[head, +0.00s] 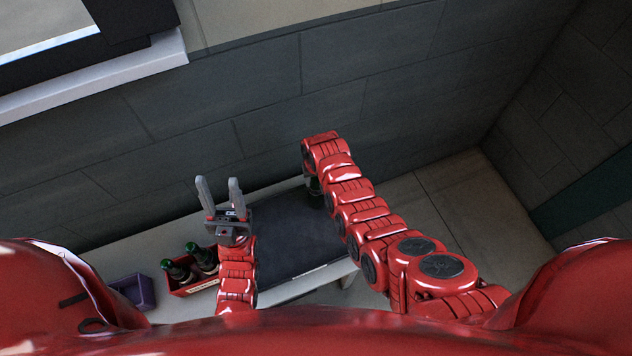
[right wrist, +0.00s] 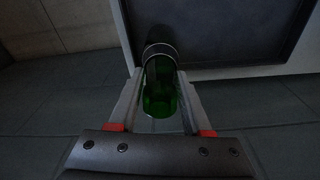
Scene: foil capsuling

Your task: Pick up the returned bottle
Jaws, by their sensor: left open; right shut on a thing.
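A green bottle (right wrist: 160,97) with a dark band near its far end is between the fingers of my right gripper (right wrist: 158,105) in the right wrist view. My right gripper is shut on it. In the head view my right arm reaches to the far right end of the table, and a dark part of the bottle (head: 314,186) shows just below the wrist; the rest is hidden.
A dark mat (head: 290,240) lies on the pale table (head: 180,228). A red crate (head: 204,286) with green-topped bottles (head: 180,269) stands left of my left arm. A purple bin (head: 139,290) is further left. A grey wall (head: 270,110) runs behind the table.

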